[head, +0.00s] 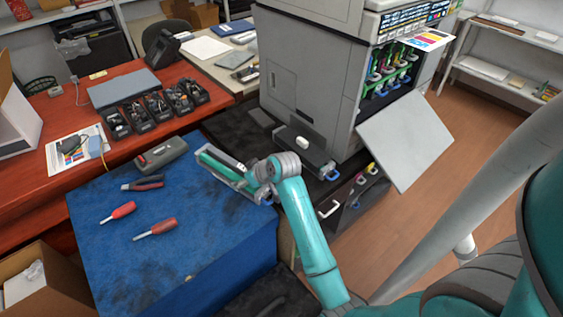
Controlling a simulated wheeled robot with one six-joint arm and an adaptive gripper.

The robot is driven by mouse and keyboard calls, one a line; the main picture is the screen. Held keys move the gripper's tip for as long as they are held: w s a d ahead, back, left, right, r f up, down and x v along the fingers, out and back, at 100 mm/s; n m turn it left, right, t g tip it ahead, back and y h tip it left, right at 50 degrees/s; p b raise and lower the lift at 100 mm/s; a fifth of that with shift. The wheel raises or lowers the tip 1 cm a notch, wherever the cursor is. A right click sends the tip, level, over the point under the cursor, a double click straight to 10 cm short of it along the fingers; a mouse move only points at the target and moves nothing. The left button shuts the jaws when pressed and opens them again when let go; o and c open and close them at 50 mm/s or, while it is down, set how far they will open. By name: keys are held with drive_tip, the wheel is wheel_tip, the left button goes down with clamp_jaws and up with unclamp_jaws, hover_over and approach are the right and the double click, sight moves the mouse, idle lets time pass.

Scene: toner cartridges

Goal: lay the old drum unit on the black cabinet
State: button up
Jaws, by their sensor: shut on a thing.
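My gripper (250,182) is shut on a long narrow unit with a teal-green roller and pale grey edges, which I take as the old drum unit (221,162). The unit points to the upper left, above the right back part of the blue-topped bench, near the black cabinet. I cannot tell its exact height or whether it touches anything. My fingertips are small and partly hidden.
The grey printer (312,75) has its front door (405,140) open, showing coloured cartridges. An open drawer (349,212) is below. Pliers (142,184), two red screwdrivers (155,229) and a grey case (161,155) lie on the blue bench (215,235).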

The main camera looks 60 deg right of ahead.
drive_tip(key=s+d+m+h, duration=0.15)
drive_tip(key=s+d, duration=0.45)
drive_tip(key=d, duration=0.7)
drive_tip(key=shift+m, duration=0.35)
drive_tip(key=shift+s+d+f, duration=0.1)
drive_tip(key=shift+s+f, duration=0.05)
drive_tip(key=shift+f, duration=1.25)
drive_tip(key=shift+s+d+f, duration=0.1)
drive_tip(key=shift+f, duration=1.25)
drive_tip(key=shift+f, duration=0.55)
drive_tip(key=o, duration=1.7)
drive_tip(key=shift+c, duration=0.2)
drive_tip(key=shift+o, duration=1)
drive_tip(key=shift+a, duration=0.1)
drive_tip(key=shift+f, duration=0.1)
drive_tip(key=shift+s, duration=0.1)
